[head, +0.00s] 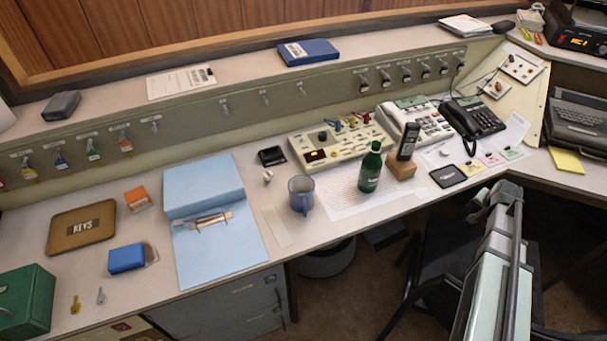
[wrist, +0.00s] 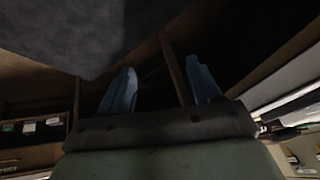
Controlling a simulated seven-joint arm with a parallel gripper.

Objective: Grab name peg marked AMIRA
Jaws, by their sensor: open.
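My gripper (wrist: 163,76) shows in the wrist view with its two blue fingers spread apart and nothing between them. It is away from the desk top, against a dark background with wooden strips. In the head view my arm stands at the lower right, beside the desk's front edge; I cannot make out the fingers there. No peg reading AMIRA can be made out; the small labels are too small to read. Candidate small hanging pieces are the row of black-and-white ones (head: 406,73) on the back panel and the coloured tags (head: 93,151) at left.
A green bottle (head: 369,170), a blue mug (head: 301,194) and a cordless phone on a wooden stand (head: 400,169) stand near the front edge. A blue folder (head: 212,250), a KEYS tray (head: 62,243) and a green box (head: 24,306) lie left. A black chair (head: 447,222) stands below.

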